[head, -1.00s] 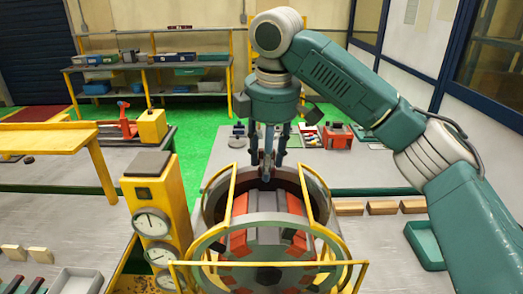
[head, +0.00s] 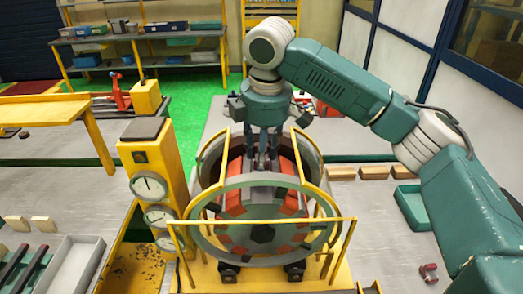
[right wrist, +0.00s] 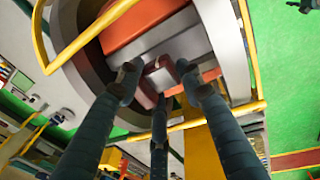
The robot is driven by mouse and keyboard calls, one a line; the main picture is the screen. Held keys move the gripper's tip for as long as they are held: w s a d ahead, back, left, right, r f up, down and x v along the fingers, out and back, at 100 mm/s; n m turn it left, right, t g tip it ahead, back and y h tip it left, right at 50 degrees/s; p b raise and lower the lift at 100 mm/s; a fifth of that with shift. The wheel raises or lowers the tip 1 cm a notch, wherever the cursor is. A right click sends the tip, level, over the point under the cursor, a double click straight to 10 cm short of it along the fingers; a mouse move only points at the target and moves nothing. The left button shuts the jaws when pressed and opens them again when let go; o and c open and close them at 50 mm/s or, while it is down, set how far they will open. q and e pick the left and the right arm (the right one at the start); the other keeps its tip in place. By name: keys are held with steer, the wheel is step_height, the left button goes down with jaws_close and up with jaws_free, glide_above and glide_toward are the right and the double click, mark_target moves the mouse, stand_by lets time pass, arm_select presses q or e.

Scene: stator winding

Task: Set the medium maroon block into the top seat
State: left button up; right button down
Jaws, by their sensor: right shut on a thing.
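My right gripper (head: 263,160) points down into the top of the stator, between its red segments. In the right wrist view, its fingers (right wrist: 158,82) are closed around a block with maroon sides (right wrist: 184,68) and a paler middle. The fingers partly cover this block, and the head view does not show it clearly. The stator (head: 262,232) has a grey ring with red and grey segments. Its top seat lies under the gripper and is mostly hidden. I cannot tell whether the block touches it. My left gripper is not in view.
Yellow rails (head: 265,221) surround the stator. A yellow gauge post (head: 152,180) stands close on its left. A green tray (head: 413,207) and several tan blocks (head: 374,173) lie at right. A small dark red part (head: 429,272) lies at lower right. A pale tray (head: 72,270) is at lower left.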

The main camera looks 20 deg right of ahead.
steer(key=shift+w, duration=0.1)
steer(key=shift+f, duration=1.2)
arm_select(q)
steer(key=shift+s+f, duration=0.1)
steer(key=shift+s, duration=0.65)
arm_select(e)
steer(key=shift+f, duration=0.2)
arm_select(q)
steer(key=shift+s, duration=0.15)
arm_select(e)
steer(key=shift+f, duration=0.15)
steer(key=c, duration=1)
jaws_free()
steer(key=shift+a, duration=0.1)
steer(key=shift+c, duration=0.2)
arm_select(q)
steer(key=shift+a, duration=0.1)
arm_select(e)
steer(key=shift+f, duration=0.1)
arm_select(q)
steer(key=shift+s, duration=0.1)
